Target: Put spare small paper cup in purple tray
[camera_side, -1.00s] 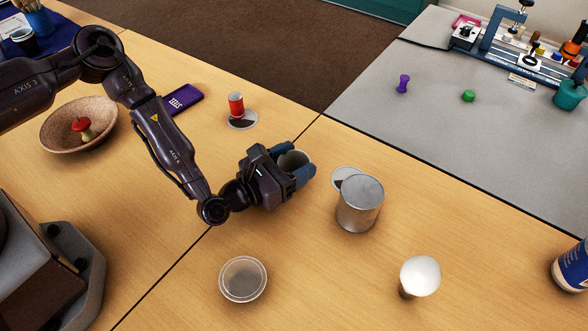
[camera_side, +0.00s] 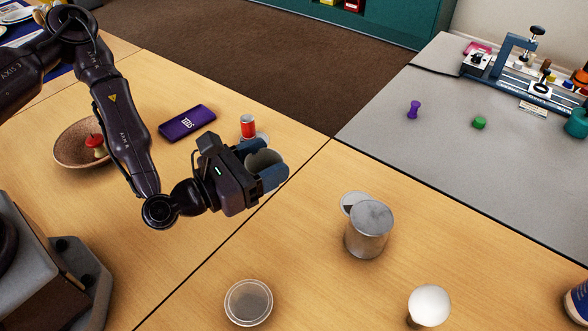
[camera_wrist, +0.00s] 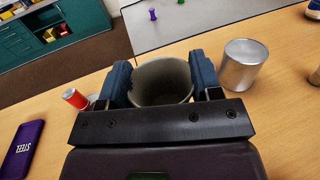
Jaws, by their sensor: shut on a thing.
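A small pale grey paper cup (camera_side: 264,159) is in my gripper (camera_side: 268,168). The two blue fingers are shut on its sides, and its open rim faces up; it looks empty. In the wrist view the cup (camera_wrist: 160,80) sits between the fingers of my gripper (camera_wrist: 165,78). How high it is above the table is hard to tell. The purple tray (camera_side: 188,122), a flat purple rectangle with pale lettering, lies on the wooden table to the left of and behind my gripper. It shows at the left edge of the wrist view (camera_wrist: 22,150).
A red can (camera_side: 248,126) stands on a disc between tray and gripper, just behind them. A bowl with an apple core (camera_side: 75,155) is left of the tray. A metal can (camera_side: 368,232), a clear round tub (camera_side: 249,303) and a white bulb (camera_side: 429,305) stand nearer the front.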

